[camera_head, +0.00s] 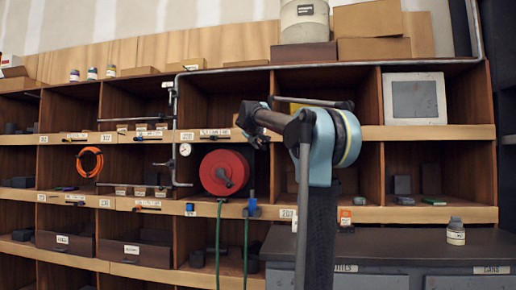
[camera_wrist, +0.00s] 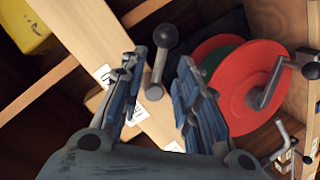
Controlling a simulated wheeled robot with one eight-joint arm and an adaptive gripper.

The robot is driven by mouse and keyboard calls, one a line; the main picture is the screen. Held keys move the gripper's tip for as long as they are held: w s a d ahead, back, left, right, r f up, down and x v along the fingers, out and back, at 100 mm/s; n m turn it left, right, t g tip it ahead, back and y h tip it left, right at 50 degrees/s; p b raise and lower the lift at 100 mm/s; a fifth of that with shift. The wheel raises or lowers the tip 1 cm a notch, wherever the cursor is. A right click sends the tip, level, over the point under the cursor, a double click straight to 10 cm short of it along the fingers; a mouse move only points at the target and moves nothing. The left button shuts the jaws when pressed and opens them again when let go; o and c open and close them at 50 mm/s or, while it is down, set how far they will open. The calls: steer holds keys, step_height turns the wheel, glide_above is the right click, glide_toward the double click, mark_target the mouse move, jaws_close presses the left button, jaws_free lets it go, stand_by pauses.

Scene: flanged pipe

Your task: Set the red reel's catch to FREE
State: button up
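The red reel (camera_head: 225,173) sits in a middle shelf compartment, with a crank on its face. In the wrist view the reel (camera_wrist: 217,54) is at the right, its grey crank (camera_wrist: 268,88) showing. A short grey lever with a round black knob (camera_wrist: 166,37) stands by the light wooden shelf edge beside the reel; it looks like the catch. My gripper (camera_wrist: 160,88) is open, with one blue finger on each side of this lever. I cannot tell whether either finger touches it. In the head view my gripper (camera_head: 252,122) is above and right of the reel.
White labels (camera_wrist: 105,76) on the shelf edge are too small to read. An orange coil (camera_head: 89,162) hangs left of the reel, and a pipe with a gauge (camera_head: 185,149) runs beside it. A grey cabinet (camera_head: 400,245) stands at the lower right.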

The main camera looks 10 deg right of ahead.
mark_target(259, 143)
steer(key=shift+x, duration=2.3)
jaws_close()
